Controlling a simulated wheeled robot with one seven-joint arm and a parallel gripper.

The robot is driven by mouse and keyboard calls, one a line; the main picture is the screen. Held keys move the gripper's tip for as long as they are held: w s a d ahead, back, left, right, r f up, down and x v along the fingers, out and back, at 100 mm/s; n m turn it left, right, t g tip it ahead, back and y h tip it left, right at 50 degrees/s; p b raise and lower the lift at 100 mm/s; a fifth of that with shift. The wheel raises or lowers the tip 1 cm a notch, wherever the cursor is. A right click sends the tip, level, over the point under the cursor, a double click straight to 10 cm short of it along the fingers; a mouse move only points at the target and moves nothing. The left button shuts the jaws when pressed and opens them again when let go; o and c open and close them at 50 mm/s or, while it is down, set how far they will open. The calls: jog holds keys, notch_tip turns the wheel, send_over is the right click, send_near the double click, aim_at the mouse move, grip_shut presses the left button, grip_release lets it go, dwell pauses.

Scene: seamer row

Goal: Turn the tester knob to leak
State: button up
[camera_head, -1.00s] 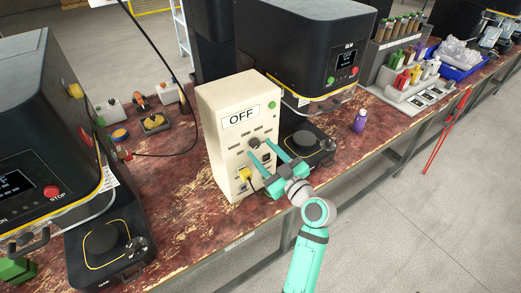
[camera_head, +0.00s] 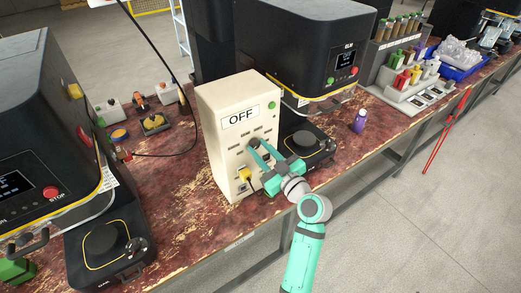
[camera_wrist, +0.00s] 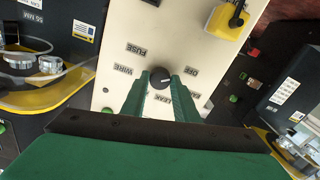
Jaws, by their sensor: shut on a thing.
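The cream tester box (camera_head: 237,100) stands upright on the bench, and its display (camera_head: 241,116) reads OFF. Its round black knob (camera_wrist: 160,77) shows in the wrist view, with a short pale mark on its face. Labels around it include FUSE, WIRE and OFF; a label between the fingers seems to read LEAK, partly covered. My gripper (camera_head: 254,146) is shut on the knob, one green finger on each side in the wrist view (camera_wrist: 161,86). In the head view the fingers largely hide the knob.
Black seamer machines stand at left (camera_head: 45,130) and behind right (camera_head: 300,40). A purple bottle (camera_head: 359,121) stands to the right.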

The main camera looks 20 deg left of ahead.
jog(key=m, duration=0.9)
jog(key=shift+m, duration=0.4)
jog(key=m, duration=0.5)
jog(key=shift+d+m, duration=0.1)
jog(key=shift+m, duration=2.2)
jog(key=o, duration=1.1)
jog(key=shift+c, duration=0.2)
